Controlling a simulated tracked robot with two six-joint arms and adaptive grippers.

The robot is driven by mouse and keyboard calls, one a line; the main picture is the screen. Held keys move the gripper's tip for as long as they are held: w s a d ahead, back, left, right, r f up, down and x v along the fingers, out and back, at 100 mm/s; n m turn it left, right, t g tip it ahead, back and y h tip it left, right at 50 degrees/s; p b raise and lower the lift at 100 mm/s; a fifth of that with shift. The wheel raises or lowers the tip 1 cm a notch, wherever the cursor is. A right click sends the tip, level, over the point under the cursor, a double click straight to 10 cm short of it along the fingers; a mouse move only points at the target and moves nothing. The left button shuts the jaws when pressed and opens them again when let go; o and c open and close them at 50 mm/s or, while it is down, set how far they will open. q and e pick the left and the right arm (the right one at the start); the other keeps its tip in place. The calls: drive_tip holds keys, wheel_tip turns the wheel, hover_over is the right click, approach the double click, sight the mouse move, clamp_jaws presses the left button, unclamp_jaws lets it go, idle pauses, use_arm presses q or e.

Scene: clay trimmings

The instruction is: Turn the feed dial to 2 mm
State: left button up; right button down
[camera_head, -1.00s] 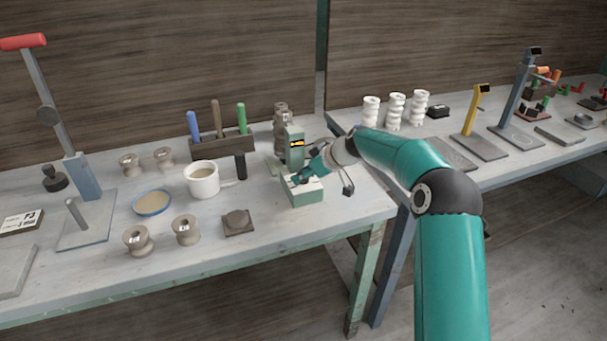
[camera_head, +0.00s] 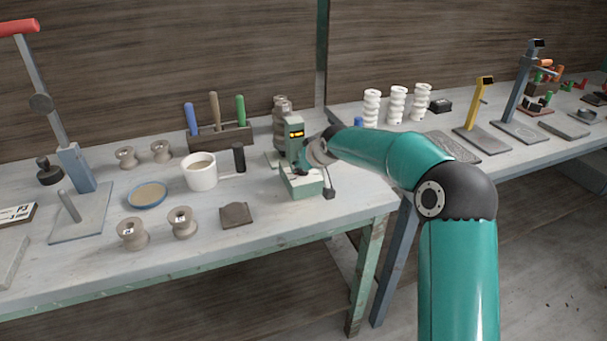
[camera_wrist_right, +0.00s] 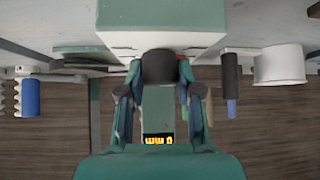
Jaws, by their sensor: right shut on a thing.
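The green device (camera_head: 294,132) stands upright near the right end of the left bench, on a pale-topped green base (camera_head: 301,190). Its small display (camera_head: 296,134) glows yellow; in the right wrist view the display (camera_wrist_right: 158,139) is upside down, ends in "mm", and its digit looks like 0. My right gripper (camera_wrist_right: 160,72) is at the front of the device's column, its fingers on both sides of a dark round knob (camera_wrist_right: 160,66), seemingly the feed dial, and shut on it. Dial markings are not visible. In the head view my arm hides the knob. My left gripper is out of view.
Left of the device are a white mug (camera_head: 199,178), a tool block (camera_head: 220,137) and a square dark block (camera_head: 236,214). Spools (camera_head: 182,222) and a blue-rimmed dish (camera_head: 147,195) lie farther left. Stacked grey pieces (camera_head: 283,118) stand just behind it.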

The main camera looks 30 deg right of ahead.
drive_tip(key=m+h+b, duration=0.1)
drive_tip(key=b, duration=0.2)
drive_tip(key=m+g+h+b, duration=0.1)
drive_tip(key=m+b, duration=0.1)
drive_tip(key=b, duration=0.2)
drive_tip(key=shift+a+f+m+h, duration=0.15)
drive_tip(key=shift+f+m+h, duration=0.15)
drive_tip(key=shift+f+h, duration=0.1)
drive_tip(key=shift+r+m+h+b, duration=0.15)
drive_tip(key=shift+m+h+b, duration=0.15)
drive_tip(key=shift+m+b, duration=0.2)
drive_tip(key=shift+r+m+g+h, duration=0.15)
drive_tip(key=shift+m+g+h, duration=0.45)
drive_tip(key=shift+m, duration=0.3)
drive_tip(key=shift+w+r+m+h, duration=0.1)
drive_tip(key=shift+m+h, duration=0.2)
drive_tip(key=shift+m, duration=0.1)
drive_tip(key=shift+r+m+g+h+p, duration=0.1)
drive_tip(key=shift+m+g+h+p, duration=0.3)
drive_tip(key=shift+m+g+p, duration=0.4)
drive_tip(key=shift+m+g+h+p, duration=0.4)
drive_tip(key=shift+m+g+p, duration=0.2)
drive_tip(key=shift+m+p, duration=0.45)
drive_tip(key=shift+m+g+p, duration=0.5)
drive_tip(key=shift+m+p, duration=0.1)
drive_tip(key=shift+m, duration=0.15)
drive_tip(key=shift+f, duration=0.2)
